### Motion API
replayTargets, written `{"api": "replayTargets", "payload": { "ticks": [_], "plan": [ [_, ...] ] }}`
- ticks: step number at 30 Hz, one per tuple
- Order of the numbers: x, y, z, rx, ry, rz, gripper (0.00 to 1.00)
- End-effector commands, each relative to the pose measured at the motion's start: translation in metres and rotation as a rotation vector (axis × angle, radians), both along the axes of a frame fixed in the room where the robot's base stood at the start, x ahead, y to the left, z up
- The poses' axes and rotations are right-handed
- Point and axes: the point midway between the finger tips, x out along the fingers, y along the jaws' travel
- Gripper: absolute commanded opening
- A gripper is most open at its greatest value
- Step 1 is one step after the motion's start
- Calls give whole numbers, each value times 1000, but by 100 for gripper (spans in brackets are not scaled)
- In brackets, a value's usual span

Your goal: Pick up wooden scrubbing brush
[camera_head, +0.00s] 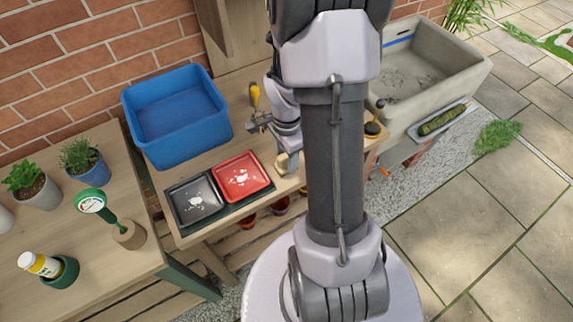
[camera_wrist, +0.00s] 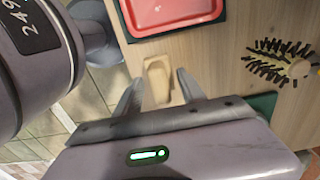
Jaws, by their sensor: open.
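A pale wooden block (camera_wrist: 156,82), which looks like the scrubbing brush, lies on the wooden bench next to the red tray (camera_wrist: 170,22). No bristles show on it, and its underside is hidden. In the head view a tan piece of it (camera_head: 283,164) shows just right of the red tray (camera_head: 242,194), below my wrist. My gripper (camera_wrist: 159,77) is open. Its two fingers point toward the block, one on each side of it, with nothing held. Contact cannot be told. My arm hides part of the bench in the head view.
A dark-bristled tool (camera_wrist: 268,64) lies to the right in the wrist view. A black tray (camera_head: 180,222) sits beside the red one, and a blue bin (camera_head: 176,150) stands behind. A stone sink (camera_head: 440,75) is at the right. Potted plants stand on the left table.

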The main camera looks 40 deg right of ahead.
Motion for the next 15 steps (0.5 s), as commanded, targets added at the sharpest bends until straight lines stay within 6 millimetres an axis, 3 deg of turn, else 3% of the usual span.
{"api": "replayTargets", "payload": {
  "ticks": [1, 8, 15],
  "plan": [
    [0, 0, 1, 0, 0, 0, 47],
    [0, 0, 1, 0, 0, 0, 2],
    [0, 0, 1, 0, 0, 1, 0]
  ]
}}
